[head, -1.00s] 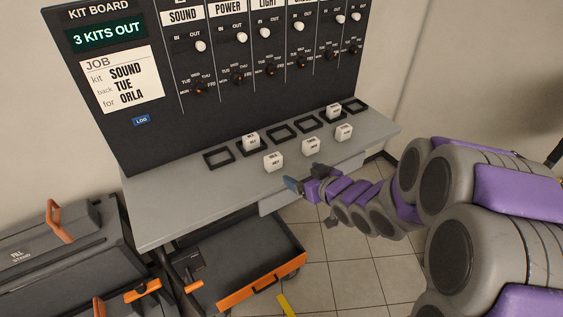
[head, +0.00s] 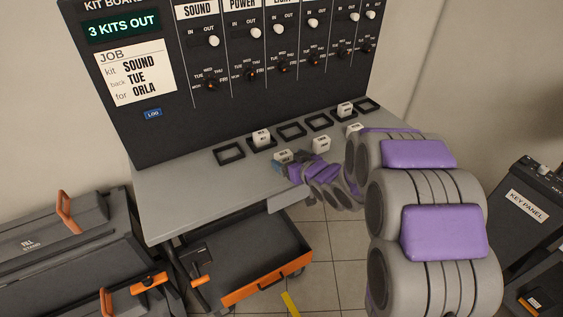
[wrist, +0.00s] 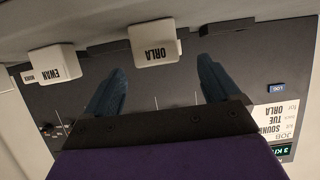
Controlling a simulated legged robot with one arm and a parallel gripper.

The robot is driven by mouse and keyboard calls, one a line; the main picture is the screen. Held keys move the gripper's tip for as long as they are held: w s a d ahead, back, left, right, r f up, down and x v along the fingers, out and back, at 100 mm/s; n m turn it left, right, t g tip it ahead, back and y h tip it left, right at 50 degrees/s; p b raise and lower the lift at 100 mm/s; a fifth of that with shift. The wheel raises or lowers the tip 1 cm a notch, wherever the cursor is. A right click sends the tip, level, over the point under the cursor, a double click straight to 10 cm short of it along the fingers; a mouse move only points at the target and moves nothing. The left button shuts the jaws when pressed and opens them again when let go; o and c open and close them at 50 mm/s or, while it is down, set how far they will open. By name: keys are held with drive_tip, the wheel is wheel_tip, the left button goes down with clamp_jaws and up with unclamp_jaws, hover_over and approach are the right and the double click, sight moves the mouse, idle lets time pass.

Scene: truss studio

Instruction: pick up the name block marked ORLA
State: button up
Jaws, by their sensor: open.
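The white ORLA block (wrist: 155,42) shows its name upside down in the wrist view, just beyond the gap between my fingertips. In the head view the matching block (head: 283,156) appears to be the left one of the front row on the grey shelf. My gripper (wrist: 161,68) is open, with one blue finger to either side and nothing between them. In the head view my gripper (head: 285,167) is at the shelf's front, close to that block and partly covering it. Whether a finger touches it cannot be told.
The EWAN block (wrist: 57,62) stands beside ORLA in the wrist view. Other white blocks (head: 321,144) and black square frames (head: 230,153) are on the shelf (head: 185,190). The kit board (head: 240,75) rises behind. An orange-edged drawer (head: 265,282) is below.

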sight(286, 157)
drive_tip(key=shift+w+d+f, duration=0.15)
drive_tip(key=shift+w, duration=0.15)
drive_tip(key=b+x, duration=0.2)
drive_tip(key=x, duration=0.2)
drive_tip(key=shift+w+f, duration=0.1)
drive_tip(key=shift+w+a, duration=0.15)
drive_tip(key=shift+a, duration=0.35)
drive_tip(key=shift+d, duration=0.35)
drive_tip(key=c, duration=0.6)
drive_tip(key=shift+a, duration=0.2)
drive_tip(key=c, duration=0.5)
drive_tip(key=shift+o, duration=0.2)
